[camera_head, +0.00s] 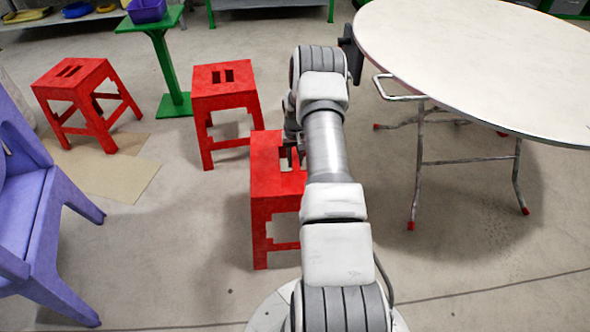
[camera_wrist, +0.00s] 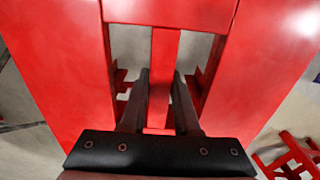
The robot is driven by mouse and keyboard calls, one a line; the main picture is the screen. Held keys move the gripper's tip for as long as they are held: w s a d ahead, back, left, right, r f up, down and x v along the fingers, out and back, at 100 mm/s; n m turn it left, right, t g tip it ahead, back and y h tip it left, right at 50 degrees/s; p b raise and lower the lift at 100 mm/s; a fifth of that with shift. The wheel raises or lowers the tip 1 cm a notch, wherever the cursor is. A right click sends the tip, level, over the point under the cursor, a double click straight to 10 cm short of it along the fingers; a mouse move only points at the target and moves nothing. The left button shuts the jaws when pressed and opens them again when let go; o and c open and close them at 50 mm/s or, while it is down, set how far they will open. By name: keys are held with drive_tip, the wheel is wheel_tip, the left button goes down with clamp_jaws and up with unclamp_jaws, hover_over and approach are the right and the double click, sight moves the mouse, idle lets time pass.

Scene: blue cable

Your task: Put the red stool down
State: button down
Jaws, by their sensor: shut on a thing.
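A red stool (camera_head: 264,185) stands upright in the middle of the head view, partly hidden by my arm. My gripper (camera_head: 292,155) is at the slots in its seat, mostly hidden behind the arm. In the wrist view the red seat (camera_wrist: 60,60) fills most of the picture. The two dark fingers of my gripper (camera_wrist: 160,95) reach into the two slots, one on each side of the middle bar, and are shut on that bar. I cannot tell whether the stool's feet touch the floor.
Two more red stools (camera_head: 225,100) (camera_head: 82,95) stand behind and left. A purple chair (camera_head: 35,220) is at the left edge. A round white table (camera_head: 490,60) with metal legs is at right. A green stand (camera_head: 165,65) is behind.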

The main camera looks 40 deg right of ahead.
drive_tip(key=shift+w+f+b, duration=0.1)
drive_tip(key=shift+f+b, duration=0.65)
drive_tip(key=shift+f, duration=1.15)
drive_tip(key=c, duration=0.6)
unclamp_jaws()
drive_tip(key=shift+c, duration=0.2)
